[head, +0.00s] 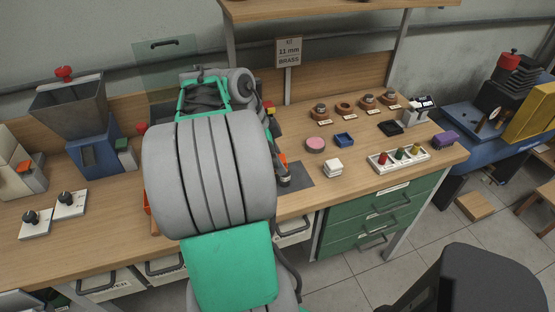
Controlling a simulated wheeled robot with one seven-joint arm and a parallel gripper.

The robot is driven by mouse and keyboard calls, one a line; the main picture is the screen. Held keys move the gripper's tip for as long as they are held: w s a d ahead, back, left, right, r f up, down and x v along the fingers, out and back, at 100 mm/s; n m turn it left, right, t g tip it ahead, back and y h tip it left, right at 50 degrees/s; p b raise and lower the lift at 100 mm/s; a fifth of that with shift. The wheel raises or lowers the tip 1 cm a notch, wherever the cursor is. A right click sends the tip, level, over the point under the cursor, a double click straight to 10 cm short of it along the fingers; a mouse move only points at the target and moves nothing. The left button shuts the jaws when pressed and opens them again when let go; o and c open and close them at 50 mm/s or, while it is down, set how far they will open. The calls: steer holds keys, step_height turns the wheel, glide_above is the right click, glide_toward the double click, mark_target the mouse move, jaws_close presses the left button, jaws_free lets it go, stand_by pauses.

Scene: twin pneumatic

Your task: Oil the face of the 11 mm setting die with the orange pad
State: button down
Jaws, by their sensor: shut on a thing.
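My grey and green arm (208,172) fills the middle of the head view, and my gripper is hidden behind it. A small patch of orange (283,158) shows at the arm's right edge; I cannot tell if it is the orange pad. Just below it a dark upright part with a grey end (284,180) stands over a dark grey mat (300,176). A sign reading 11 mm BRASS (289,52) stands behind the bench. The 11 mm setting die and its face cannot be made out; the area under the sign is partly covered by my arm.
Several labelled round holders (345,107) line the back.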

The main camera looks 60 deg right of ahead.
mark_target(283, 158)
steer(key=shift+f+b, duration=1)
steer(key=shift+f, duration=0.05)
steer(key=shift+s+d+r, duration=0.1)
steer(key=shift+s+d, duration=1.15)
steer(key=shift+d, duration=0.05)
steer(key=shift+s+d, duration=0.15)
steer(key=shift+w+a+f+b, duration=0.2)
steer(key=shift+w+a+b, duration=0.1)
steer(key=shift+w+a, duration=1.15)
steer(key=shift+r, duration=0.1)
step_height(283, 158, up, 6)
steer(key=p, duration=0.5)
